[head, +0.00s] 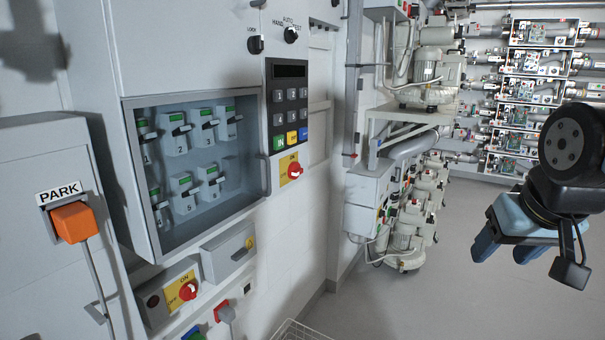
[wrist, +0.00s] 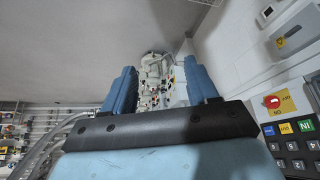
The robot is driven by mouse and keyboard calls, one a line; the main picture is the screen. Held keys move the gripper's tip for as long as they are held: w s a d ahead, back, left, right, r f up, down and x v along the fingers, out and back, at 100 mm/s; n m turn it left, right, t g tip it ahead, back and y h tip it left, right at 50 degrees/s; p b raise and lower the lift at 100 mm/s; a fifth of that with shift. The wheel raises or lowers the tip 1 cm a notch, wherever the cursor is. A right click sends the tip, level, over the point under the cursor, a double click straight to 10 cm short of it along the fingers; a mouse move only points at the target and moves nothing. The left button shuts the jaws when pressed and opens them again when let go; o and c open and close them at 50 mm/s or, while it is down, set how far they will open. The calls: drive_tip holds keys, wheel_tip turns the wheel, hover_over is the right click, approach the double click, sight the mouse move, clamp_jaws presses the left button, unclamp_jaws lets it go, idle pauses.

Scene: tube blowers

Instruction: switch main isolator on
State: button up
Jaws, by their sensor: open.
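Two red rotary knobs on yellow plates show in the head view; I cannot tell which is the main isolator. One knob (head: 294,170) sits below the keypad on the wall cabinet; it also shows upside down in the wrist view (wrist: 271,101). The other knob (head: 188,291) is on a grey box lower left, with ON printed above and OFF to its left. I cannot read where either knob points. My gripper (head: 503,250) is open and empty at the far right of the head view, well away from both. Its blue fingers (wrist: 160,68) frame distant machinery in the wrist view.
A glass-fronted cabinet (head: 255,110) holds several numbered units. An orange plug (head: 74,222) sits under a PARK label at left. A grey box (head: 229,252) juts out beside the lower knob. Pumps (head: 405,225) stand behind. The floor (head: 440,290) at right is clear.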

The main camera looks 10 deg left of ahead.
drive_tip(key=shift+c, duration=0.4)
drive_tip(key=shift+w+r, duration=0.1)
drive_tip(key=shift+w, duration=0.15)
drive_tip(key=shift+c, duration=0.8)
drive_tip(key=w+r+n+t, duration=0.1)
drive_tip(key=w, duration=0.4)
drive_tip(key=w+d+r+n+t, duration=0.1)
drive_tip(key=w+n, duration=0.1)
drive_tip(key=w, duration=0.2)
drive_tip(key=w+n+t+h, duration=0.1)
drive_tip(key=w+n+t, duration=0.1)
drive_tip(key=w, duration=0.3)
drive_tip(key=shift+w+d+r, duration=0.3)
drive_tip(key=shift+r, duration=0.1)
drive_tip(key=shift+c, duration=0.3)
drive_tip(key=w+a+r+n+t+y, duration=0.1)
drive_tip(key=w+a+n+t+y, duration=0.2)
drive_tip(key=w+n, duration=0.65)
drive_tip(key=n+g+y, duration=0.6)
drive_tip(key=n+y, duration=0.9)
drive_tip(key=n, duration=0.2)
approach(300, 173)
drive_tip(key=x, duration=0.8)
drive_tip(key=shift+w+a, duration=0.15)
drive_tip(key=shift+a, duration=0.05)
drive_tip(key=shift+f, duration=0.1)
clamp_jaws()
